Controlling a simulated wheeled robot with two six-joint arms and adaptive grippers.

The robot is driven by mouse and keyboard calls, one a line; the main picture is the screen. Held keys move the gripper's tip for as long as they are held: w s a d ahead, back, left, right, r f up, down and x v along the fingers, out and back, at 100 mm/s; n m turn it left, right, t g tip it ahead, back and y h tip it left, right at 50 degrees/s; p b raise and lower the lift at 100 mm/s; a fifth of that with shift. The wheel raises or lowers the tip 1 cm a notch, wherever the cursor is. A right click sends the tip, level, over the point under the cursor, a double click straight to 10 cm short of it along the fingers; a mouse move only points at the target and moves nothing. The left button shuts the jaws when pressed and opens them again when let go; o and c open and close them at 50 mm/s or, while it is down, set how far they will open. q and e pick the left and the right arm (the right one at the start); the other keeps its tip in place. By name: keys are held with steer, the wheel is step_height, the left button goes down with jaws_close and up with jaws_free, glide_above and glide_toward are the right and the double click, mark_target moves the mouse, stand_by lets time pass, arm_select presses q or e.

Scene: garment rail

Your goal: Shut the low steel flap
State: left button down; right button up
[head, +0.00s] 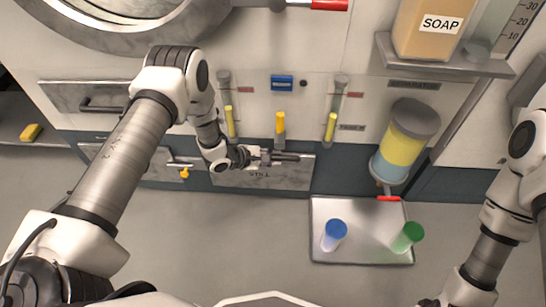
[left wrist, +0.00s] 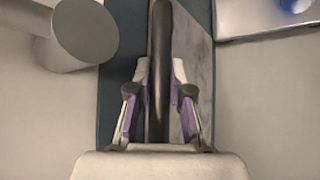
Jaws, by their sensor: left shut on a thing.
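The low steel flap (head: 262,178) is a scratched grey panel with faint lettering, at the foot of the machine, mid-picture in the head view. It also shows as a grey strip in the left wrist view (left wrist: 196,65). Its dark bar handle (head: 287,158) runs along its upper part. My left gripper (head: 262,157) is at the handle, fingers on both sides of it. In the left wrist view the dark bar (left wrist: 160,70) passes between the fingers, and the gripper is shut on it. How far the flap stands open I cannot tell. My right gripper is out of view.
A steel tray (head: 365,252) with a blue cup (head: 333,235) and a green cup (head: 408,237) lies right of the flap. A yellow and blue cylinder (head: 403,142) hangs above it. Another steel panel (head: 130,162) is left of the flap. Floor in front is clear.

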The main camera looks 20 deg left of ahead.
arm_select(q)
steer(key=shift+w+r, duration=0.2)
steer(key=shift+w, duration=0.1)
steer(key=c, duration=1.1)
jaws_free()
steer(key=shift+a, duration=0.1)
steer(key=shift+o, duration=0.2)
steer(key=shift+f, duration=0.1)
steer(key=shift+s, duration=0.15)
steer(key=shift+s+a+r, duration=0.2)
steer(key=shift+a+r, duration=0.05)
steer(key=shift+a, duration=0.05)
steer(key=v, duration=1.1)
